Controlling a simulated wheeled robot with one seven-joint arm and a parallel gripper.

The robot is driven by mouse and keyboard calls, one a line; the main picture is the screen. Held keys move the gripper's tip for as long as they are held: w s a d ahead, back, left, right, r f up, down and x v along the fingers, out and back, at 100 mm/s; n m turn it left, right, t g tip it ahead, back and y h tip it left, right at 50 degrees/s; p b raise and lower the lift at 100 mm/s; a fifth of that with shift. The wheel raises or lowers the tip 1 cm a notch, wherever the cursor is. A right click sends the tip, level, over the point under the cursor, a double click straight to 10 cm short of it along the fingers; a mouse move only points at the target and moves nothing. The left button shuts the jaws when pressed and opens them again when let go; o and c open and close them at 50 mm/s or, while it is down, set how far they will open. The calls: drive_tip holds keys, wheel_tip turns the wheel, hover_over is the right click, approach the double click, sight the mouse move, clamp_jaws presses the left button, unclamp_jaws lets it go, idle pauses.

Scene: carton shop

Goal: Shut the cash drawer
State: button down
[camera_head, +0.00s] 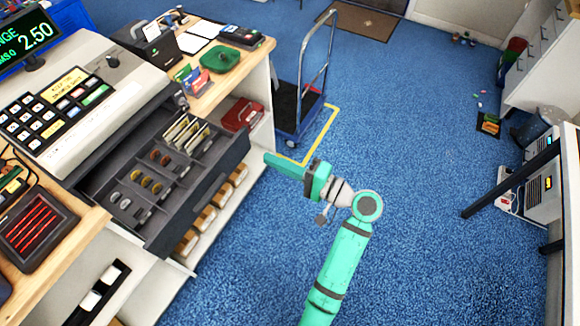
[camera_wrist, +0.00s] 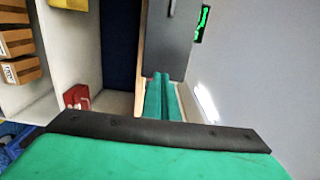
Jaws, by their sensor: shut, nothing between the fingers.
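The cash drawer (camera_head: 205,188) stands open, pulled out toward the right from under the pale cash register (camera_head: 80,95). Coins (camera_head: 150,182) and notes (camera_head: 187,132) lie in its compartments. Its dark front also seems to show in the wrist view (camera_wrist: 167,50), beyond my fingertips. My gripper (camera_head: 270,158) is shut and empty, to the right of the drawer's far front corner. Its green fingers lie together in the wrist view (camera_wrist: 164,92). A gap seems to separate them from the drawer front; exact distance is hard to tell.
Below the drawer is an open shelf with several small cartons (camera_head: 210,215). A red case (camera_head: 241,115) sits on the shelf beyond. A blue trolley (camera_head: 300,100) stands behind my gripper, near a yellow floor line (camera_head: 322,133).

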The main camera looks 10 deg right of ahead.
sight(244, 147)
drive_tip(key=x, duration=0.6)
drive_tip(key=shift+w+a, duration=0.1)
